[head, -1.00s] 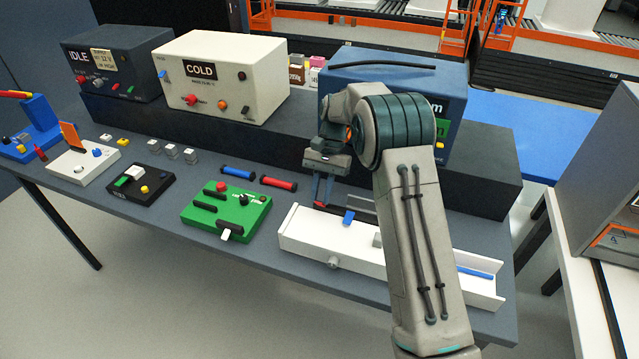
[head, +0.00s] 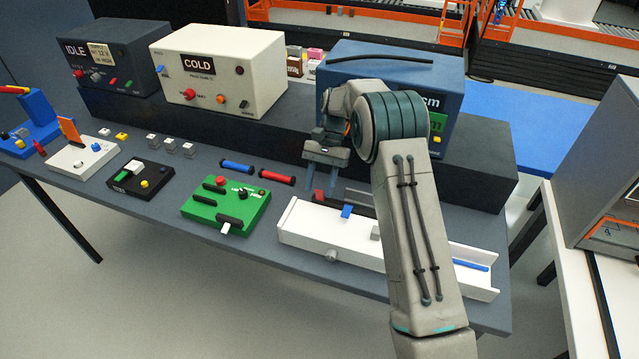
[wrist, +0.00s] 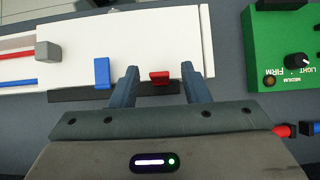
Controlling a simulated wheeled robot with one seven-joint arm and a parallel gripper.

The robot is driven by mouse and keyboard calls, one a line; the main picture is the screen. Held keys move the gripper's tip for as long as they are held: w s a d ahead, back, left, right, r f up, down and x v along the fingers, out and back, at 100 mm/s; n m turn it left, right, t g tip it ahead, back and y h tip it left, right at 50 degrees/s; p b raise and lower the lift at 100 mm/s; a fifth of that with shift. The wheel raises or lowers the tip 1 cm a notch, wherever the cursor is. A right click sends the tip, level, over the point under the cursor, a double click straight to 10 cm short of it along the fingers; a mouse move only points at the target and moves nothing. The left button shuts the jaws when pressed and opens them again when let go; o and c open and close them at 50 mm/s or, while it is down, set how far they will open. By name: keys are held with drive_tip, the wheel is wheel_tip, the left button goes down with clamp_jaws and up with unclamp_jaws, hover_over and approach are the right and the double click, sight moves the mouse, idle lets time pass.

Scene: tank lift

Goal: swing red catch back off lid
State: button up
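The red catch (wrist: 160,77) is at the back edge of the white tank, between my open fingers in the wrist view. It also shows in the head view (head: 318,195) below my gripper, looking roughly upright. The blue catch (wrist: 102,73) lies across the edge of the white lid (wrist: 60,55); the red one looks shorter from above. My gripper (wrist: 160,78) is open, with one finger on each side of the red catch and gaps to both. I cannot tell how far the red catch still overlaps the lid.
The green box (head: 226,204) stands to the left of the white tank (head: 330,237) in the head view. Blue (head: 237,166) and red (head: 276,178) cylinders lie behind it. A large blue box (head: 390,62) rises behind my arm. The table front is clear.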

drive_tip(key=shift+r, duration=0.25)
drive_tip(key=s+d+r+b, duration=0.3)
drive_tip(key=d+r+b, duration=0.1)
drive_tip(key=d+r, duration=0.6)
drive_tip(key=shift+s+d+r+b, duration=0.2)
drive_tip(key=shift+d+b, duration=0.2)
drive_tip(key=shift+d, duration=0.2)
